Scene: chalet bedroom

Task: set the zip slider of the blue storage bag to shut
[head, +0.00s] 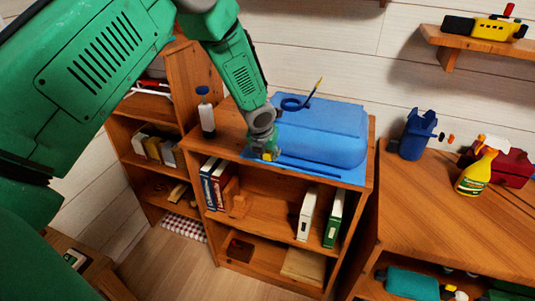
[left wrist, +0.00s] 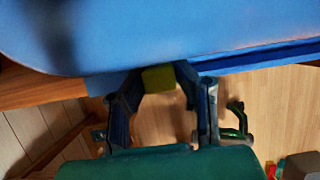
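The blue storage bag (head: 325,130) lies on top of the wooden shelf unit; its side fills the top of the left wrist view (left wrist: 170,30). A dark blue zip strip runs along its front lower edge (head: 310,171). The yellow-green zip slider (head: 268,156) is at the strip's left end in the head view. My left gripper (head: 264,148) is at the slider. In the left wrist view, its fingertips (left wrist: 159,80) are drawn in on both sides of the slider (left wrist: 158,77) and appear to touch it. My right gripper is in neither view.
A white bottle with a blue cap (head: 206,112) stands left of the bag. A dark blue ring with a yellow-tipped stick (head: 298,103) is on top of the bag. The right-hand counter holds a blue container (head: 416,136) and a yellow spray bottle (head: 476,170).

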